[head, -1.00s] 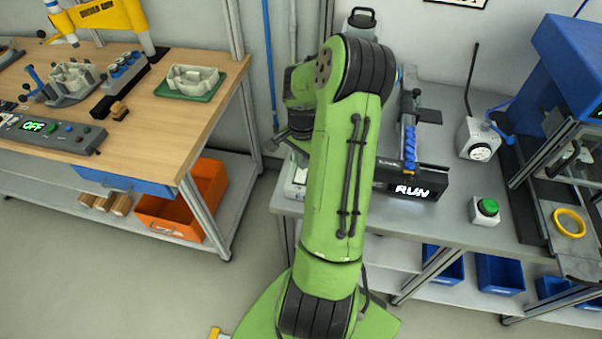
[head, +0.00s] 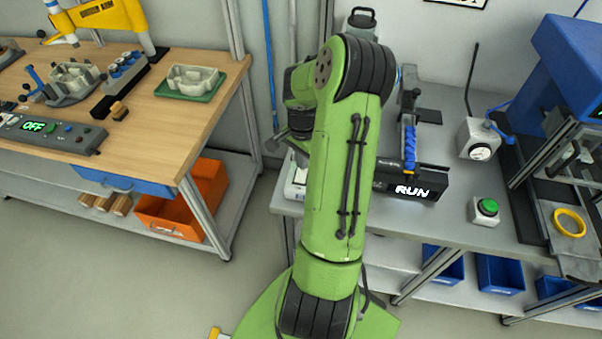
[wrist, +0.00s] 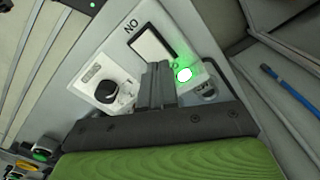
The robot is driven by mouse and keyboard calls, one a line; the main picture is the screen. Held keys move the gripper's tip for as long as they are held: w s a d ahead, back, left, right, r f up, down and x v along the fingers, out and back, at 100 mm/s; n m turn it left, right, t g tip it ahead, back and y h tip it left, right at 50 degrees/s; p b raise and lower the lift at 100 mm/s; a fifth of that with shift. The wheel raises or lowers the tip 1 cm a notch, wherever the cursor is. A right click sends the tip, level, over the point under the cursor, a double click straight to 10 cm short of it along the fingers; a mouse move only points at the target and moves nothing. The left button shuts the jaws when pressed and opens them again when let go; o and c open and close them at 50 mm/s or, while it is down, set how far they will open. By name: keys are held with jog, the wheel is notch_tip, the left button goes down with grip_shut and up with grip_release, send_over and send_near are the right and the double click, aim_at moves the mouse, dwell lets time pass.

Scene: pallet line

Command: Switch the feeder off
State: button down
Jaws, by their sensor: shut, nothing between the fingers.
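A pale control panel (wrist: 125,65) fills the middle of the wrist view. It carries a round black knob (wrist: 105,93) on a white plate, a pale black-framed rectangle (wrist: 152,42) beside letters O and N, and a lit green lamp (wrist: 183,75). My gripper (wrist: 158,72) is shut and empty, its fingertips over the panel between knob and lamp. I cannot tell whether they touch it. In the head view my green arm hides most of this spot; a piece of a white box (head: 294,180) shows beside it. A dark unit (head: 418,184) there displays RUN.
A green push button (head: 487,208) and a grey box with a dial (head: 480,140) stand on the right bench. The wooden bench (head: 180,120) at left holds a console (head: 50,133) showing OFF. Open floor lies between the benches.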

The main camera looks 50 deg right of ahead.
jog(key=shift+f+b, duration=0.75)
jog(key=shift+f, duration=0.2)
dwell(0.5)
notch_tip(320, 180, up, 7)
jog(key=p, duration=0.5)
jog(key=shift+r+p, duration=0.15)
jog(key=shift+p, duration=0.2)
